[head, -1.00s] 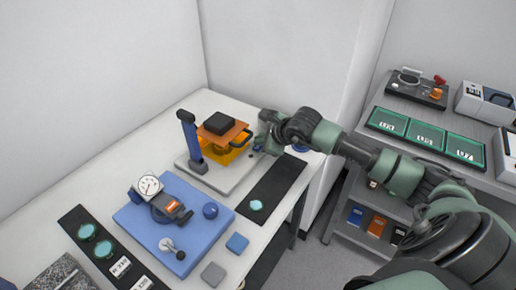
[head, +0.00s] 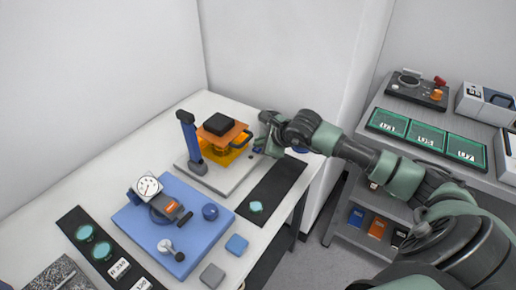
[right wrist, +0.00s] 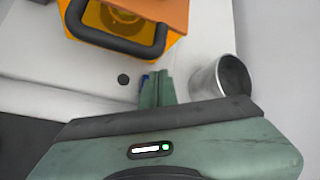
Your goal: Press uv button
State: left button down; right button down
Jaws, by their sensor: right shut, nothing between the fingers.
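The interferometer stands at the back of the white table on a light grey base (head: 232,184), with a blue post (head: 190,140), an orange shield (head: 222,134) and a black block on top. My right gripper (head: 262,148) is shut and empty at the base's right side. In the right wrist view its closed fingertips (right wrist: 157,74) point toward the base, just right of a dark round button (right wrist: 123,79). A small blue part (right wrist: 145,78) is partly hidden behind the fingers. I cannot tell which is the uv button, or whether the fingers touch anything. My left gripper is out of view.
A black handle (right wrist: 120,40) on the shield is close ahead of the fingers. A metal cup (right wrist: 220,78) stands to their right. A blue plate (head: 160,225) with a dial gauge is nearer. A shelf (head: 375,135) with green displays stands at right.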

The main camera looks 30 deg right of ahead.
aim_at(260, 150)
jog(key=shift+f, duration=0.2)
jog(key=shift+r, duration=0.1)
dwell(0.4)
jog(key=shift+r, duration=0.8)
jog(key=shift+r+p, duration=1.1)
jog(key=shift+r, duration=1.4)
